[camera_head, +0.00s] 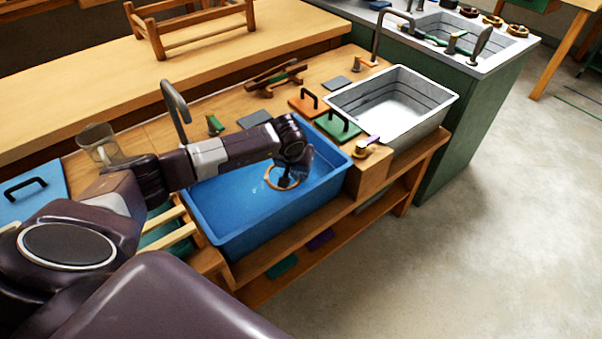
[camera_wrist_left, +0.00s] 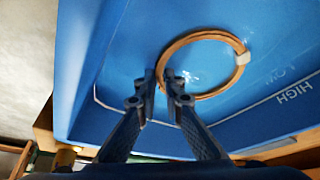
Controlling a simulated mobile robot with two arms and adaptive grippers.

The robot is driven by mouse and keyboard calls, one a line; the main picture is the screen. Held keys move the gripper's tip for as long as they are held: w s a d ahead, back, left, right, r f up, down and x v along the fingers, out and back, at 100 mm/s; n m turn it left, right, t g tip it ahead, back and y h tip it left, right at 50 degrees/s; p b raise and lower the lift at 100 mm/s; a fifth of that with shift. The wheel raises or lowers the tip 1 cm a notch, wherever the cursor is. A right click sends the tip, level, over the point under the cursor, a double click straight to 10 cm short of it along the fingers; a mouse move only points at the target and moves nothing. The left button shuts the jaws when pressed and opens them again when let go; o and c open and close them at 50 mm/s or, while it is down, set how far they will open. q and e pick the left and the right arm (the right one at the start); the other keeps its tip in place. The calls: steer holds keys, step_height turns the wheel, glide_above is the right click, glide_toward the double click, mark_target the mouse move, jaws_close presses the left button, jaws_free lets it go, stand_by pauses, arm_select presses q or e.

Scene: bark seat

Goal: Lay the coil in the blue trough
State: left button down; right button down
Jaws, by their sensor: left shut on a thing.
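The coil (camera_head: 267,176) is a thin tan ring. My left gripper (camera_head: 287,182) is shut on one side of it, inside the outline of the blue trough (camera_head: 272,226). In the left wrist view, the two fingertips (camera_wrist_left: 162,86) pinch the left edge of the coil (camera_wrist_left: 212,35), which has a pale band on its right side. Blue trough surface (camera_wrist_left: 118,62) shows all around it, with the words LOW and HIGH. I cannot tell whether the coil touches the trough floor. My right gripper is not in view.
A grey metal trough (camera_head: 440,103) stands to the right, past a green board (camera_head: 338,126) and an orange board (camera_head: 308,104) with black handles. A tap (camera_head: 176,106) rises behind the blue trough. A clear jug (camera_head: 97,143) stands at the left.

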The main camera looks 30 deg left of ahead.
arm_select(q)
steer(key=c, duration=2)
jaws_free()
steer(key=shift+o, duration=0.8)
steer(key=shift+o, duration=0.9)
step_height(320, 180, up, 8)
steer(key=p, duration=0.5)
steer(key=shift+r, duration=0.15)
step_height(320, 180, up, 6)
steer(key=p, duration=0.3)
